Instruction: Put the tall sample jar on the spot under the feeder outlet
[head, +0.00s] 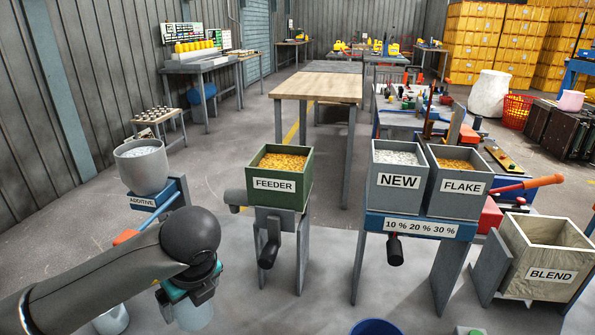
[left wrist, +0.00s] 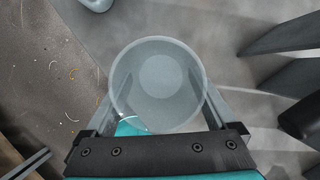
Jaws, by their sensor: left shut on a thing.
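My left gripper (head: 190,287) is at the lower left of the head view, in front of and left of the feeder. It is shut on a pale, translucent round jar (head: 194,316), which hangs below the fingers. In the left wrist view the jar (left wrist: 158,75) is seen from above between the two fingers (left wrist: 155,108) and looks empty. The green feeder box (head: 280,178) holds orange granules. A grey tube (head: 237,197), apparently its outlet, sticks out to its left. I cannot make out a marked spot below it. My right gripper is not in view.
A pale cup (head: 111,320) stands on the floor or base left of my gripper. The additive hopper (head: 141,170) stands behind my arm. The NEW (head: 398,182) and FLAKE (head: 462,187) bins and the BLEND box (head: 547,262) are to the right. A blue bucket rim (head: 375,327) shows at the bottom.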

